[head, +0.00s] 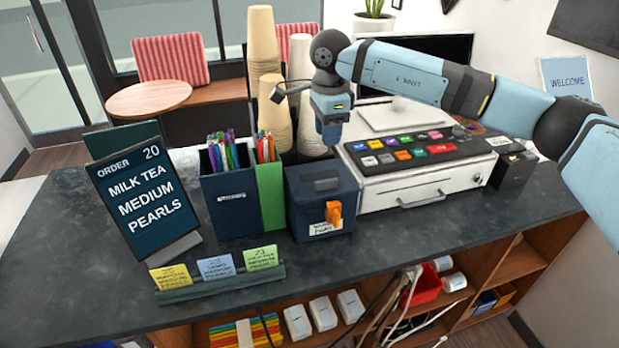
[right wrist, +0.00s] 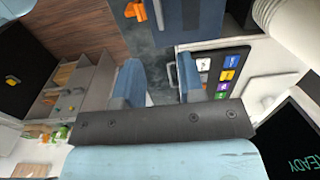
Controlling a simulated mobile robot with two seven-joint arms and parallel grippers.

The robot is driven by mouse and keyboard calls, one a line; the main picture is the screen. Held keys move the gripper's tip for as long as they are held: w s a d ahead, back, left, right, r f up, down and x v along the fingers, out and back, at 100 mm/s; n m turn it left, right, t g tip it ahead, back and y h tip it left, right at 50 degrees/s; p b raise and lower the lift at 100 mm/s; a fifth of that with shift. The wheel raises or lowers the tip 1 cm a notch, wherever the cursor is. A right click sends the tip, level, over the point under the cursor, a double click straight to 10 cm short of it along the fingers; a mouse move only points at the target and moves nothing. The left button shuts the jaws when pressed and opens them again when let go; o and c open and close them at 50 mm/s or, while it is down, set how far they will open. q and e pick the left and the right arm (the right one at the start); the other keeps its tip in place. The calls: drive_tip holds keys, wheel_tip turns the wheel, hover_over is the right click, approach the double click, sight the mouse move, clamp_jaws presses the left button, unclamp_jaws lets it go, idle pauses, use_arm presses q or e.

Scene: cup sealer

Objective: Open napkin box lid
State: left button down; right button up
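The napkin box (head: 310,212) is a dark blue box on the dark counter, with a grey handle (head: 326,184) on its lid, an orange piece (head: 333,212) on its front and a white label below. The lid looks shut. My right gripper (head: 332,142) points down above the back of the box, apart from it. In the right wrist view its two fingers (right wrist: 160,80) stand apart with nothing between them. The box (right wrist: 188,20) shows beyond the fingers there, with its orange piece (right wrist: 135,11). My left gripper is not in view.
A green straw holder (head: 270,198) and a blue pen box (head: 230,205) stand left of the napkin box. The cash register (head: 420,180) is close on its right. Stacked cups (head: 264,50) stand behind. The counter front is clear beside the card stand (head: 220,285).

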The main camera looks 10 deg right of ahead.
sight(326, 181)
wheel_tip(326, 181, down, 13)
drive_tip(key=p, duration=0.3)
drive_tip(key=shift+s+r+p, duration=0.1)
drive_tip(key=shift+r+p, duration=0.05)
drive_tip(key=shift+p, duration=0.2)
drive_tip(key=shift+f, duration=0.45)
